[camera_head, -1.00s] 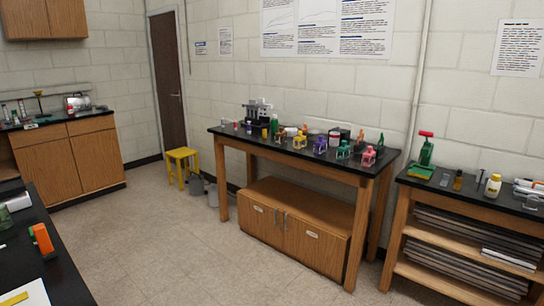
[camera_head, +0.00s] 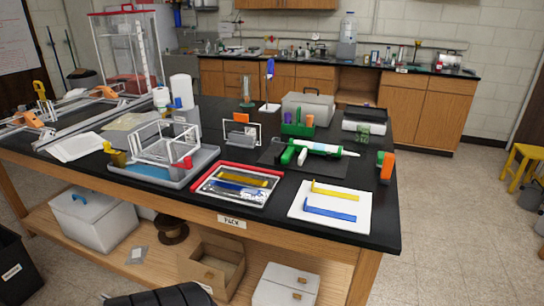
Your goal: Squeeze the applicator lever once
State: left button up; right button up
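The applicator (camera_head: 322,148) looks like a white cartridge with green end parts. It lies on a dark mat (camera_head: 262,158) on the black table. Green and white parts at its left end, which may hold the lever (camera_head: 288,155), are too small to tell apart clearly. Neither gripper shows its fingers in the view. A dark ridged part at the bottom edge may be my own arm.
The black table (camera_head: 375,222) also bears a red-rimmed tray (camera_head: 216,201), a grey tray with a wire frame (camera_head: 168,177), a white sheet (camera_head: 298,219) with yellow and blue strips, and a green caddy (camera_head: 297,130). Open floor (camera_head: 455,225) lies to the right.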

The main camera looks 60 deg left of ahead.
aim_at(301, 158)
jog(key=u, duration=1.6)
